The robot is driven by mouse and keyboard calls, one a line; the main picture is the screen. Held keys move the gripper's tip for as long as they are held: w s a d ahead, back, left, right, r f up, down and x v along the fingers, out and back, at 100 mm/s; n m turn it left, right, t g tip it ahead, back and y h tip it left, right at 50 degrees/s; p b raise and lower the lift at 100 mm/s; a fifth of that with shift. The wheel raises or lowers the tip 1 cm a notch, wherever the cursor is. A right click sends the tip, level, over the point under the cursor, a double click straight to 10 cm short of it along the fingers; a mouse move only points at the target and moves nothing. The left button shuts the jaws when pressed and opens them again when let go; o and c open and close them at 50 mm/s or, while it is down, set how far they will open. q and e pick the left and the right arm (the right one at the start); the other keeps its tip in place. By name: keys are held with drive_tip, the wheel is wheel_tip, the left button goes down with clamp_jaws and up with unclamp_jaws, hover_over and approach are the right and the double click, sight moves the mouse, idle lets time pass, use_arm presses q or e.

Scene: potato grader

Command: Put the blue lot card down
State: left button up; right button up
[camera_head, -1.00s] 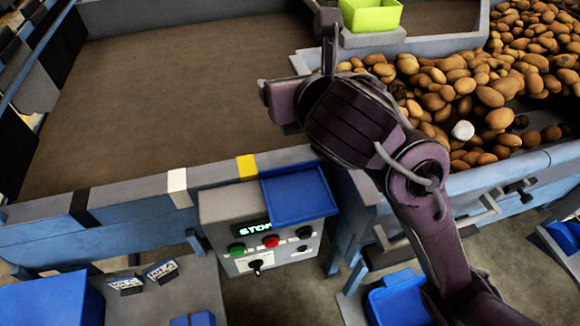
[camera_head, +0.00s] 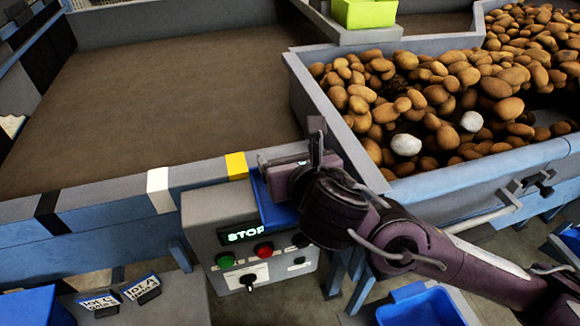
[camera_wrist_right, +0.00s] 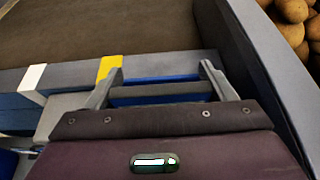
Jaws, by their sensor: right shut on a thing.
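My right gripper (camera_head: 282,181) is over the blue tray (camera_head: 270,208) on top of the control box and hides much of it. In the right wrist view its two fingers (camera_wrist_right: 160,88) close on the ends of a thin dark grey bar (camera_wrist_right: 160,92), with blue behind and below it. This bar seems to be the held lot card seen edge-on; its face is hidden. I cannot tell whether it touches the tray. My left gripper is out of view.
The control box (camera_head: 212,212) has a STOP display and several buttons. Two lot cards (camera_head: 141,288) stand on a grey side table (camera_head: 170,308). A potato bin (camera_head: 320,95) is at right; the brown belt (camera_head: 190,90) is clear.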

drive_tip(key=shift+f, duration=0.35)
drive_tip(key=shift+f, duration=0.15)
drive_tip(key=o, duration=1)
